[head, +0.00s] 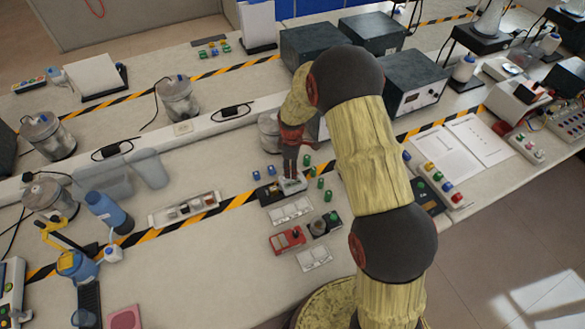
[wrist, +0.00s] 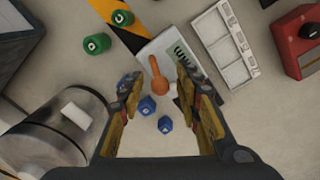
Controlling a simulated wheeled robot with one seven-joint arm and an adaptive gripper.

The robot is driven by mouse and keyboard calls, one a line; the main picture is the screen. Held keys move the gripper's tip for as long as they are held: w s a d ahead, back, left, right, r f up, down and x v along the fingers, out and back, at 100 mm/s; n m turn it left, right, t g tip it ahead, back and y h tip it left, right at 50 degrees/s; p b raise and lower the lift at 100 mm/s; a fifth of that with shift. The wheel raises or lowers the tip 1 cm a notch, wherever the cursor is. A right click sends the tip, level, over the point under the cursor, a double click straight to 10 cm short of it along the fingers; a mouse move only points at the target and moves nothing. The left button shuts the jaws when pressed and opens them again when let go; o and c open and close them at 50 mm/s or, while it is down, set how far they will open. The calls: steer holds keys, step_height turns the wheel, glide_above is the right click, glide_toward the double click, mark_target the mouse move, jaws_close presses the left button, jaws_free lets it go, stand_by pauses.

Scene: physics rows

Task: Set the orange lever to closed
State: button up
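The orange lever (wrist: 158,80) shows in the wrist view, with a rounded knob end and a narrower arm. It is mounted on a white and dark unit (wrist: 174,50) with dark lettering, too blurred to read. My gripper (wrist: 157,76) is open, its two yellow and dark fingers on either side of the lever, with visible gaps. Whether the fingers are level with the lever or above it, I cannot tell. In the head view, my gripper (head: 290,168) points down over the white unit (head: 292,185), and the lever cannot be made out there.
Two blue blocks (wrist: 148,105) and green blocks (wrist: 97,44) lie close around the unit. A metal canister (wrist: 62,130) stands at lower left in the wrist view. A white slotted tray (wrist: 222,45) and a red box (wrist: 297,45) lie to the right. Bare bench shows between them.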

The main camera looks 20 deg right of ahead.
steer(key=shift+c, duration=1.2)
jaws_close()
